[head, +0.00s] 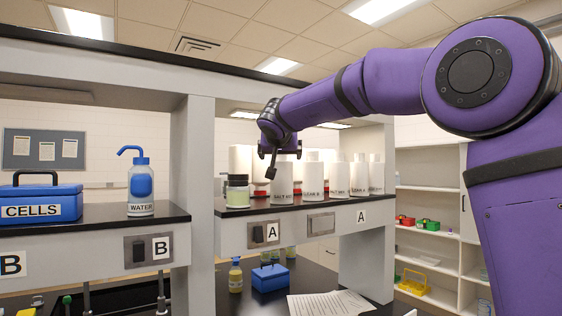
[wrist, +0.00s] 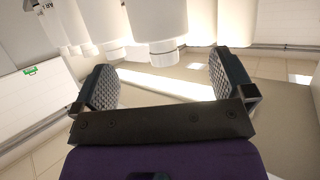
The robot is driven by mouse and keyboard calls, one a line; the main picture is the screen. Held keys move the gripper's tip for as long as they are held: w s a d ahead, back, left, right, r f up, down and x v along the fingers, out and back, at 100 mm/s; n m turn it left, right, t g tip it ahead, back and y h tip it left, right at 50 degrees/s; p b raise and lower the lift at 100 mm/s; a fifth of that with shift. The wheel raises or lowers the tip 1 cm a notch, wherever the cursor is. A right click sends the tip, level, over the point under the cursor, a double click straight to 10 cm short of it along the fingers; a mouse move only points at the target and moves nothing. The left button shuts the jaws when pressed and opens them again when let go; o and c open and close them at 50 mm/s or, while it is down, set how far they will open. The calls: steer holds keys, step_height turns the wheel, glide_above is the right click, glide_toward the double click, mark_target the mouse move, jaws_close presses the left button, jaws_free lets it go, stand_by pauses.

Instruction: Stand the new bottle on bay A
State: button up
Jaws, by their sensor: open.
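Bay A's shelf (head: 290,228) carries "A" labels on its front edge. A jar with a dark lid and pale green contents (head: 237,198) stands at its left end. Several white labelled bottles (head: 312,182) stand upright to the right of it. I cannot tell which bottle is the new one. My gripper (head: 271,166) is above the shelf, in front of the white bottles. In the wrist view my gripper (wrist: 163,82) is open with nothing between its fingers. White bottles (wrist: 160,30) show beyond the fingers, apart from them.
A grey upright (head: 193,165) divides bay A from bay B. Bay B holds a blue CELLS box (head: 38,204) and a WATER wash bottle (head: 141,190). Below bay A, a yellow bottle (head: 235,277), a small blue box (head: 270,278) and a paper sheet (head: 328,304) are on the bench.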

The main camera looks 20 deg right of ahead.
steer(key=s+a+r+n+t+y, duration=0.1)
steer(key=s+a+r+t+y, duration=0.15)
steer(key=s, duration=0.25)
steer(key=s+a+r+n+t+y, duration=0.1)
steer(key=s+r+n+t, duration=0.15)
steer(key=s, duration=0.35)
steer(key=s+a+f+n+g+y, duration=0.25)
steer(key=s+f+y, duration=0.25)
steer(key=s, duration=0.4)
steer(key=s+d+f+g+h, duration=0.1)
steer(key=s+d+f+g, duration=0.2)
steer(key=s+f, duration=0.5)
steer(key=s+d+f+m+g+h, duration=0.1)
steer(key=s+d+f+g, duration=0.2)
steer(key=s+f, duration=0.6)
steer(key=s+d+f+g+h, duration=0.1)
steer(key=s+f+g, duration=0.3)
steer(key=s+f, duration=0.4)
steer(key=shift+s+d+f+m, duration=0.25)
steer(key=shift+s+d, duration=0.35)
steer(key=shift+d, duration=0.3)
steer(key=shift+h, duration=0.25)
